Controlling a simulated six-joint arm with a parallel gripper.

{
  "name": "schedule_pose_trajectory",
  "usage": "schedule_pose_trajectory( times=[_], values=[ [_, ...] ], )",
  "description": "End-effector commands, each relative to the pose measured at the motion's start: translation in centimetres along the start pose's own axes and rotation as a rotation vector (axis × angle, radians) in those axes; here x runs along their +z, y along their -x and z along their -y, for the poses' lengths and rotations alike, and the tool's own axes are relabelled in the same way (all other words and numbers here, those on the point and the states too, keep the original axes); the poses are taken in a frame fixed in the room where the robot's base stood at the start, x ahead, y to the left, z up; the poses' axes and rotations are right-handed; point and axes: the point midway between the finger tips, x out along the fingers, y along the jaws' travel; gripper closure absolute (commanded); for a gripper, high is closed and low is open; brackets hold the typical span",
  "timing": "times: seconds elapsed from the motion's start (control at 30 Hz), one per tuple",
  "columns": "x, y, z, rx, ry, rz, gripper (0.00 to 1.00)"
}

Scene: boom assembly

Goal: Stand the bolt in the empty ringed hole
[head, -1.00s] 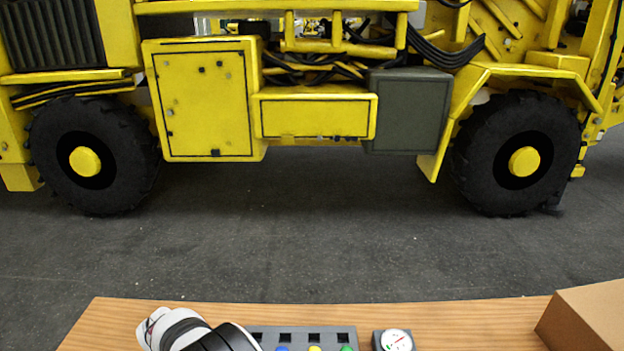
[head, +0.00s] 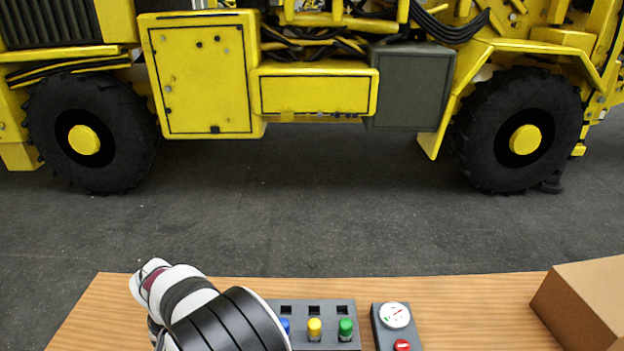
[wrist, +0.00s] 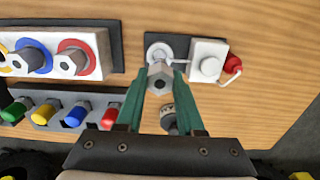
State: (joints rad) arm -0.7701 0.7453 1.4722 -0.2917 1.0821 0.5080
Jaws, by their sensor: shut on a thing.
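My gripper (wrist: 163,80), with green fingers, is shut on a grey hex-headed bolt (wrist: 160,76) in the wrist view. A white block (wrist: 102,48) at the upper left has holes ringed in yellow, blue (wrist: 40,51) and red (wrist: 78,46). Grey hex heads stand at these rings, partly covering them. The held bolt is to the right of that block, in front of a dark plate (wrist: 180,44) with a pale round feature behind the bolt. I cannot tell whether that feature is a ringed hole. The gripper's fingertips are out of sight in the head view.
A grey panel has green, yellow, blue and red knobs (wrist: 75,115); it also shows in the head view (head: 298,307). A white box (wrist: 208,60) and red part (wrist: 232,65) are at the right. A gauge (head: 397,315) and cardboard box (head: 590,305) stand on the wooden table (head: 470,300).

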Motion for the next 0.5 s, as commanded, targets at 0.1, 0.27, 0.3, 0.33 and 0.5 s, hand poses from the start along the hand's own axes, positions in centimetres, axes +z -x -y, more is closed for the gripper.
schedule_pose_trajectory(
  times=[0.1,0.27,0.3,0.33,0.5],
  values=[
    [-0.02,1.07,0.03,-0.001,0.001,-0.001,1.00],
    [-0.02,1.42,0.01,-0.001,0.001,-0.001,1.00],
    [-0.02,1.41,0.01,0.000,0.001,-0.001,1.00],
    [-0.02,1.41,0.01,-0.001,0.001,-0.001,1.00],
    [-0.01,1.39,0.01,-0.001,0.001,-0.001,1.00]
  ],
)
